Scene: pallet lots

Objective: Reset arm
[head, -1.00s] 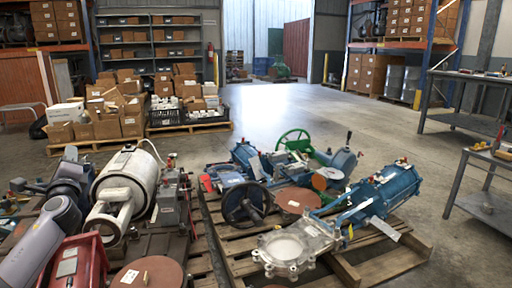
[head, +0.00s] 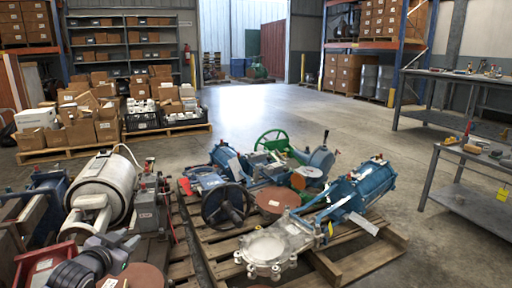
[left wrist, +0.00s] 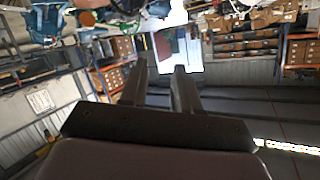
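My left gripper (head: 122,242) is at the lower left of the head view, in front of the red box-shaped part (head: 42,264) and the white cylindrical machine (head: 103,188). In the left wrist view, which is upside down, its two dark fingers (left wrist: 160,72) stand apart with nothing between them. My right gripper is not in view.
A wooden pallet (head: 350,268) holds blue valves and actuators (head: 350,190) and a green handwheel (head: 272,142). Another pallet with cartons (head: 80,132) stands behind at left. Metal workbenches (head: 465,200) stand at right. The floor (head: 300,110) beyond the pallets is clear.

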